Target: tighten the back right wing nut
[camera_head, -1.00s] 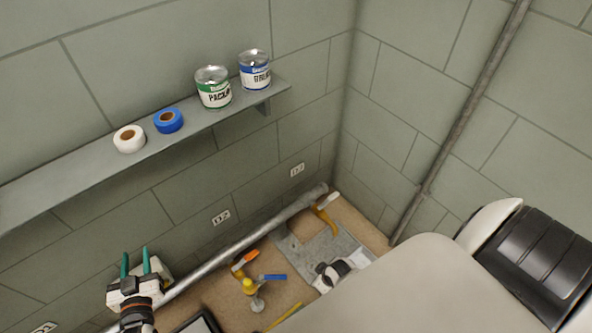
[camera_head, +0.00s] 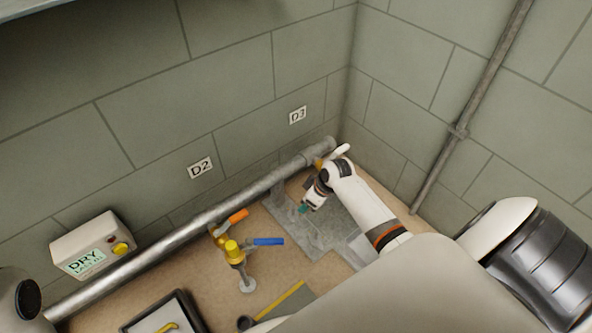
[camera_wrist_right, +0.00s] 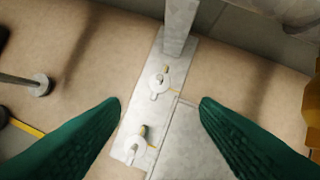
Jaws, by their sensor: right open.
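In the right wrist view two pale wing nuts sit on a narrow grey metal plate (camera_wrist_right: 150,115) beside an upright post (camera_wrist_right: 180,25). One wing nut (camera_wrist_right: 160,76) is near the post's foot. The other wing nut (camera_wrist_right: 134,148) is lower in the picture. I cannot tell from these frames which is the back right one. My right gripper (camera_wrist_right: 160,104) is open and empty, its green fingers either side of the plate, apart from both nuts. In the head view my right gripper (camera_head: 304,209) is over the grey floor plate by the wall; the nuts are not discernible there.
A metal pipe (camera_head: 165,237) runs along the wall above the floor plate. Yellow valves with an orange handle (camera_head: 238,215) and a blue handle (camera_head: 268,241) stand left of my right arm.

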